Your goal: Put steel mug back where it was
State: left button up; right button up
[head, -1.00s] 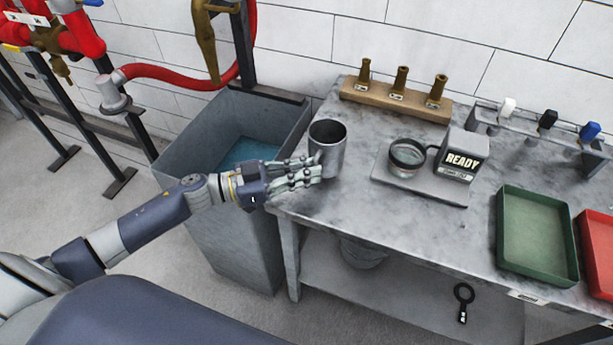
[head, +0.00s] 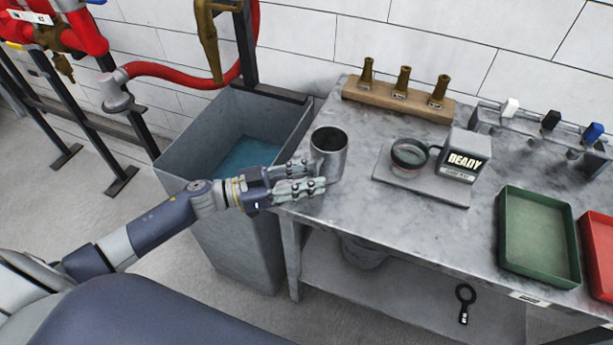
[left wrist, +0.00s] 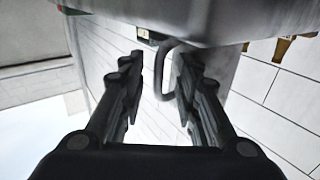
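The steel mug (head: 328,160) stands upright on the grey workbench (head: 345,215), near its left edge, in the head view. My left gripper (head: 316,177) is beside the mug's near left side with its fingers spread apart. In the left wrist view, the fingers (left wrist: 160,60) are open, and the mug's handle (left wrist: 160,72) shows between them. The mug's body (left wrist: 218,72) lies behind the right finger in that view. The fingers hide part of the mug. My right gripper is not in view.
A grey open tank (head: 235,225) stands left of the bench. Right of the mug are a scale marked READY (head: 423,185) and a green tray (head: 540,235). A wooden rack (head: 400,100) with brass nozzles is behind. The bench front is clear.

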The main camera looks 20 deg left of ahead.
pick_arm(q)
jog(key=shift+r, duration=0.2)
jog(key=b+v, duration=0.1)
jog(key=v, duration=1.1)
